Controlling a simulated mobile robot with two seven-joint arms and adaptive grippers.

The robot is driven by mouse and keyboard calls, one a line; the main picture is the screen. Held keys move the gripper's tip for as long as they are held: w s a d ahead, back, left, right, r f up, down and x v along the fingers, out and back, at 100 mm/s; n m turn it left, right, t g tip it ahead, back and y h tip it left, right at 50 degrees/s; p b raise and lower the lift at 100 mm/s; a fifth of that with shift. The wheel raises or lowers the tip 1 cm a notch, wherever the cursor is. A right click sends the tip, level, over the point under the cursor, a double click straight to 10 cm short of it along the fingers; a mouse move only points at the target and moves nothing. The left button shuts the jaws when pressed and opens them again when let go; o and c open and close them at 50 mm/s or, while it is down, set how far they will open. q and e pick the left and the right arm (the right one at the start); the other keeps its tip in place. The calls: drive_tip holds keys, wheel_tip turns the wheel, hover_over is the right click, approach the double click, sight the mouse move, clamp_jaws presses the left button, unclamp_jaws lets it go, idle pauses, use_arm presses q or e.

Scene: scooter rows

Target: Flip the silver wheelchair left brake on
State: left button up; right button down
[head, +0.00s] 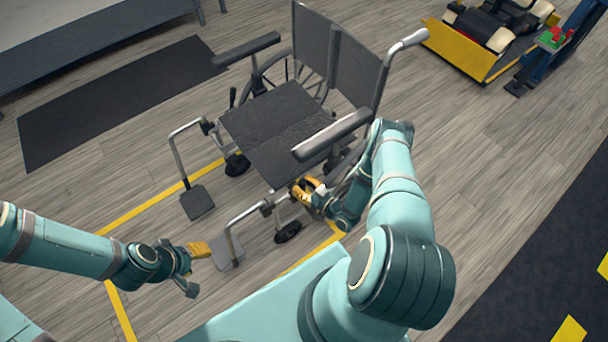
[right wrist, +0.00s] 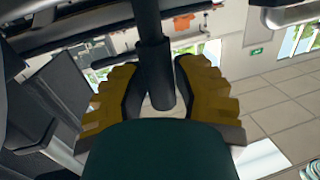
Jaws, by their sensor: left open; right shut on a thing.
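The wheelchair (head: 280,125), with a black seat and back and silver tubes, stands facing me, its left side at picture right. My right gripper (head: 308,190) is at the front of that side, below the left armrest (head: 332,134). In the right wrist view its yellow fingers (right wrist: 160,100) are shut on a dark lever with a thicker sleeve (right wrist: 155,70), apparently the left brake lever. In the head view my gripper and arm hide this lever and much of the left wheel. My left gripper (head: 198,250) is open and empty beside the left footplate (head: 228,252).
The other brake lever (head: 232,97) stands upright on the chair's right side. The right footplate (head: 197,202) sticks out in front. A dark mat (head: 115,100) lies at left.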

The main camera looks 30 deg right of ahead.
drive_tip(key=shift+s+a+n, duration=0.15)
drive_tip(key=shift+a+n, duration=0.55)
drive_tip(key=shift+a, duration=0.15)
drive_tip(key=shift+s+a+f+n+h+p, duration=0.1)
drive_tip(key=shift+a+f+n+h+p, duration=0.1)
drive_tip(key=shift+a+n+p, duration=0.25)
drive_tip(key=shift+a+f+n+h+p, duration=0.1)
drive_tip(key=shift+a+n+h+p, duration=0.1)
drive_tip(key=shift+a+n, duration=0.4)
drive_tip(key=c, duration=0.6)
unclamp_jaws()
drive_tip(key=shift+a, duration=0.1)
drive_tip(key=v, duration=1.2)
drive_tip(key=shift+r, duration=0.3)
